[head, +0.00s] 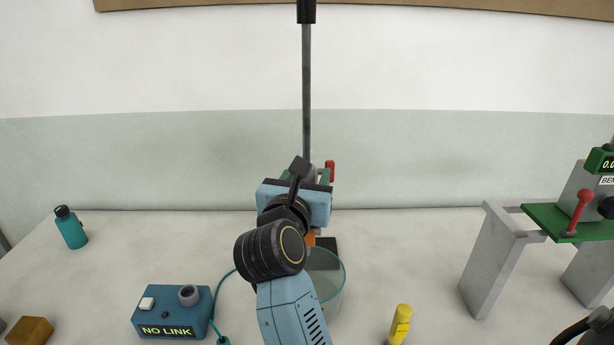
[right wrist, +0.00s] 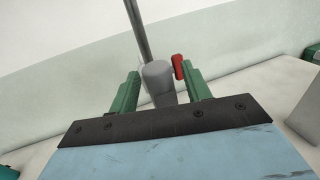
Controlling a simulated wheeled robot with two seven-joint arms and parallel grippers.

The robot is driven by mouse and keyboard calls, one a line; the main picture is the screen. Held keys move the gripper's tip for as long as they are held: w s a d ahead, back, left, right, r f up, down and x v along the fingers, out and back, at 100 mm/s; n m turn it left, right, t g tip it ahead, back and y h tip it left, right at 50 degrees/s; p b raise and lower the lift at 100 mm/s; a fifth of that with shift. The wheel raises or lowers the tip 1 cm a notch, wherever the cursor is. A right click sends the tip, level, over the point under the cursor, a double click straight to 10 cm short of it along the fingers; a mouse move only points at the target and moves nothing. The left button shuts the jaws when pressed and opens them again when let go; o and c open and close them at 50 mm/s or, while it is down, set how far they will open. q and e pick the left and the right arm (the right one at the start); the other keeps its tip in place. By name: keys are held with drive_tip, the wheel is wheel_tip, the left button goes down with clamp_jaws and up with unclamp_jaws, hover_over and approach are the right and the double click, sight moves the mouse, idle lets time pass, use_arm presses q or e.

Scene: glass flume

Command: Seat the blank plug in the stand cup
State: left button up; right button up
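My right gripper (right wrist: 163,85) has green fingers set apart on either side of a grey rounded cylinder (right wrist: 158,82). Narrow gaps seem to show beside it, and I cannot tell whether it touches a finger. A red knob (right wrist: 178,66) is beside the cylinder, and a dark upright rod (right wrist: 138,25) rises behind. In the head view my right arm hides most of this spot. A grey cup-like ring (head: 189,295) sits on a blue box; I cannot tell whether it is the stand cup. No piece is clearly recognisable as the blank plug. My left gripper is out of view.
The blue box (head: 165,328) reads NO LINK and has a teal cable. A glass vessel (head: 335,283) stands partly behind my arm. A yellow piece (head: 400,322) stands front right. A teal bottle (head: 71,228) and brown block (head: 30,331) are left; a grey-legged bench (head: 492,262) is right.

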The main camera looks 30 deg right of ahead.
idle(0.3)
wheel_tip(320, 180, up, 10)
drive_tip(key=p, duration=0.9)
